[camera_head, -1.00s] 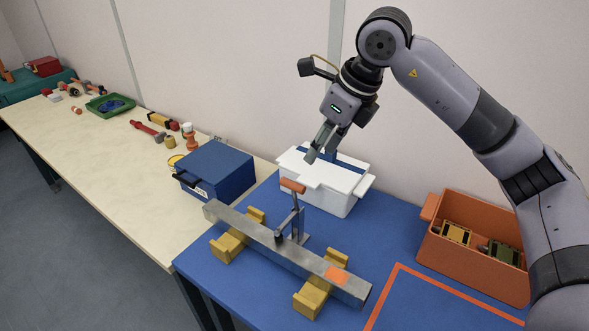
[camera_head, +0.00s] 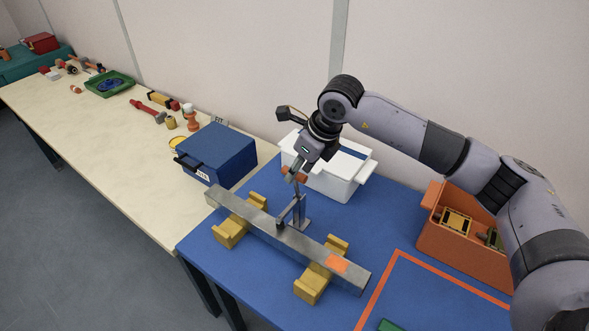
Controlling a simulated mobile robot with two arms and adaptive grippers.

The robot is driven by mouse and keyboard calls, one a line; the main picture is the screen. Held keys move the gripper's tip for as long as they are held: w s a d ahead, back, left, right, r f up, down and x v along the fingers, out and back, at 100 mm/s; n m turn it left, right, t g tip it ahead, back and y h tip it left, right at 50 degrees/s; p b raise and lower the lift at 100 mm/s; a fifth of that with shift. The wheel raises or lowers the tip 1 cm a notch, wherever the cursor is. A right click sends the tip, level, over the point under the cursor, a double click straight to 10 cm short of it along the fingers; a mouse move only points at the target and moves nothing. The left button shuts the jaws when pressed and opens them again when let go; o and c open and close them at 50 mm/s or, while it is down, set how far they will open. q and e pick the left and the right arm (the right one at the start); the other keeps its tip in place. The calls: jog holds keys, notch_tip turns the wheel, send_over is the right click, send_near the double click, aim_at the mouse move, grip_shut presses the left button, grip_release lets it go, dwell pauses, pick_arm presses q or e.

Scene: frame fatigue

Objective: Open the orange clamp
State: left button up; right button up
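The clamp (camera_head: 299,211) is a grey metal toggle clamp with an orange handle (camera_head: 287,172) standing up. It stands on the blue table, and its arm reaches over a grey metal bar (camera_head: 255,225). The bar lies across two yellow supports (camera_head: 314,284). My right gripper (camera_head: 293,176) points down at the orange handle, its fingers at or around the grip. The fingers partly hide the handle, and I cannot tell whether they touch it or are closed on it. My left gripper is not in view.
A white box (camera_head: 345,180) stands right behind the clamp. A blue box (camera_head: 220,153) is at left on the wooden table. An orange bin (camera_head: 455,258) with several devices stands at right. An orange-outlined area (camera_head: 430,300) on the blue table is mostly bare.

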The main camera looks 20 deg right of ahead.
jog(key=shift+x, duration=1.6)
jog(key=shift+c, duration=0.2)
grip_shut()
